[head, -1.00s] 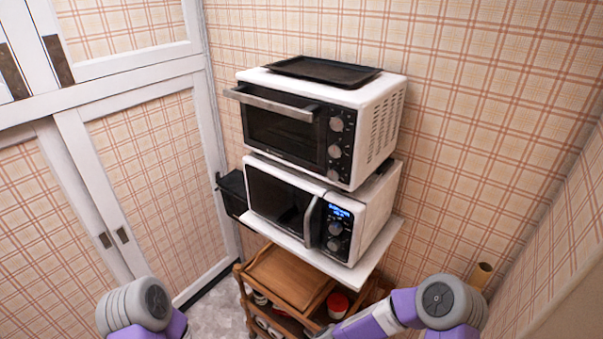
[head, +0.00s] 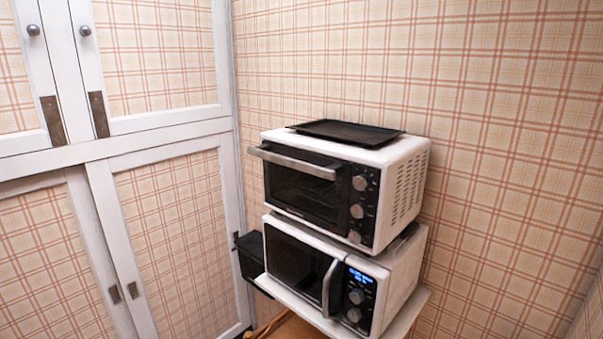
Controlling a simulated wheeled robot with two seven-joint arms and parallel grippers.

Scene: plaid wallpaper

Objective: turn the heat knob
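A white toaster oven (head: 405,185) with a dark glass door stands in the middle right of the head view. Its black front panel carries a column of three silver knobs: a top knob (head: 360,183), a middle knob (head: 356,211) and a lower knob (head: 354,236). No labels on them are readable, so I cannot tell which is the heat knob. Below it stands a white microwave (head: 400,285) with a lit blue display and its own knobs (head: 357,296). Neither of my grippers is in view.
A black tray (head: 346,133) lies on top of the oven. The oven's handle (head: 298,163) sticks out in front. The microwave rests on a white shelf (head: 300,307). A black bin (head: 262,260) hangs left of it. Panelled white cupboard doors (head: 170,147) fill the left side.

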